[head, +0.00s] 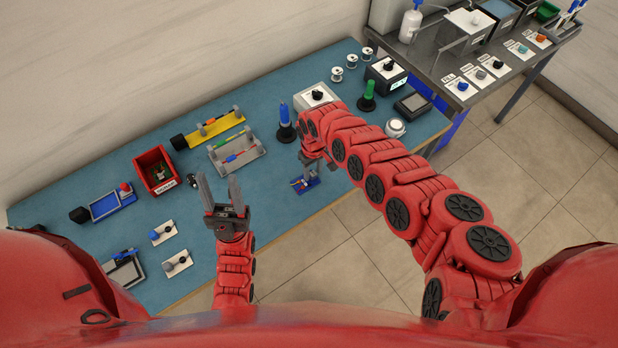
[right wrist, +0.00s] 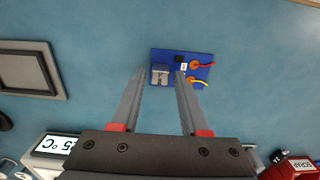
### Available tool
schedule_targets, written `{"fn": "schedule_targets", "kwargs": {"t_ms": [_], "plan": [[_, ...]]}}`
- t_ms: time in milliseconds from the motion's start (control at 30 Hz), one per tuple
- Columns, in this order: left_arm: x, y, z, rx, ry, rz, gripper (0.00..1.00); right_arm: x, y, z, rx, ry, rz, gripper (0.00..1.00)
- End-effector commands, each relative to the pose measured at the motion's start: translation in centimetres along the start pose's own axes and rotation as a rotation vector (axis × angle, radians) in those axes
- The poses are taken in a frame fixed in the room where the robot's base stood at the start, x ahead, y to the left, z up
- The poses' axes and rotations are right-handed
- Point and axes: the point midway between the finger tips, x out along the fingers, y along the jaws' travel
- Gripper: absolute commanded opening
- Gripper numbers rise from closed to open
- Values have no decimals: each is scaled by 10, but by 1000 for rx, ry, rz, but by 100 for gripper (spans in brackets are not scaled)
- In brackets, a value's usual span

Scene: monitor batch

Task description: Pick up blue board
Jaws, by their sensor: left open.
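The blue board (head: 309,185) lies on the blue workbench (head: 265,215) near its front edge. In the right wrist view the blue board (right wrist: 205,62) carries a silver connector (right wrist: 160,74), a dark chip and red and yellow wires. My right gripper (head: 313,163) is above the board; its fingers (right wrist: 160,78) are apart, with the silver connector showing between the tips. I cannot tell whether they touch it. My left gripper (head: 219,182) is open and empty over the bench, left of the board.
A red bin (head: 147,160), a yellow fixture (head: 200,138) and a grey rack (head: 258,151) stand to the left. A blue-handled tool in a stand (head: 285,126) is behind my right gripper. A grey-framed tray (right wrist: 51,70) lies apart from the board. Bench between the grippers is clear.

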Motion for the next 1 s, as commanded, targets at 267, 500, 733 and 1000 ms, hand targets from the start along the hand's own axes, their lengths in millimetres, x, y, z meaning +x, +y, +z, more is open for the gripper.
{"fn": "schedule_targets", "kwargs": {"t_ms": [267, 500, 733, 1000], "plan": [[0, 0, 0, 0, 0, 0, 50, 0, 0, 0, 0, 0, 0, 0], [0, 0, 0, 0, 0, 0, 50, 0, 0, 0, 0, 0, 0, 0], [0, 0, 0, 0, 0, 0, 50, -2, 1, 0, 1, 0, 0, 0], [-6, 0, 1, 0, 0, 0, 50, -25, 3, -1, 1, 3, 3, 0]]}}
